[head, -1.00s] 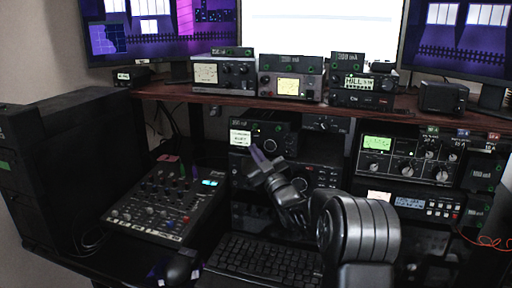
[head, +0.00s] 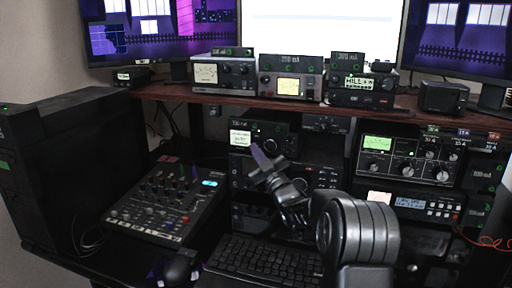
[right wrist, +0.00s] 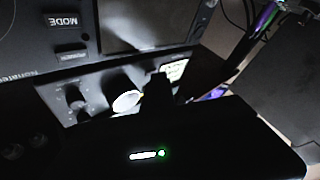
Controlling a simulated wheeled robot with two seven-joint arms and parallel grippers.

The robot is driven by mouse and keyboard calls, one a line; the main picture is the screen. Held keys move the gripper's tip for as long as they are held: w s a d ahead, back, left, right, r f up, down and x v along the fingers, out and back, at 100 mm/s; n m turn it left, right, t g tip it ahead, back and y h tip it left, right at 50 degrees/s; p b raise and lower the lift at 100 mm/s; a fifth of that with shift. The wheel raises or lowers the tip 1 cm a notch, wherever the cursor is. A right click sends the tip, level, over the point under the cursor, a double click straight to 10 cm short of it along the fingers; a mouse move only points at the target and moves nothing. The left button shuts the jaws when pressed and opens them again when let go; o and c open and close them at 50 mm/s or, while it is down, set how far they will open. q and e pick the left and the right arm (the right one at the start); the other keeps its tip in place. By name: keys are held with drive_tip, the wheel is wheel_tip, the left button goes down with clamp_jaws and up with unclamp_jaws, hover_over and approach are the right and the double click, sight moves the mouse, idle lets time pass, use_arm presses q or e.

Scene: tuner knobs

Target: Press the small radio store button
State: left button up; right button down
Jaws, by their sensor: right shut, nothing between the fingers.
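The small radio (head: 268,136) is a dark box with a lit white display at its left and a knob beside it. It sits under the wooden shelf, left of centre in the head view. My right gripper (head: 261,160) is shut and empty, in front of the radio's lower edge. Whether it touches the front cannot be told. In the right wrist view a dark finger shape (right wrist: 157,92) stands before a panel with a pale knob (right wrist: 127,101) and a lit display (right wrist: 173,70). I cannot make out the store button. My left gripper is not in view.
A mixer (head: 165,203) lies on the left of the desk, with a keyboard (head: 265,262) and mouse (head: 176,267) at the front. More radios (head: 408,158) stand at right. The shelf (head: 290,101) overhangs the small radio. A button marked MODE (right wrist: 66,21) shows in the wrist view.

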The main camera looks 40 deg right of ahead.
drive_tip(key=shift+a+f, duration=0.1)
drive_tip(key=shift+s+a+b, duration=0.45)
drive_tip(key=shift+a+b, duration=0.05)
drive_tip(key=s+a, duration=0.1)
drive_tip(key=s+a+b, duration=0.1)
drive_tip(key=a+b, duration=0.1)
drive_tip(key=a, duration=0.1)
drive_tip(key=shift+s+a, duration=0.1)
drive_tip(key=shift+s, duration=0.3)
idle(0.8)
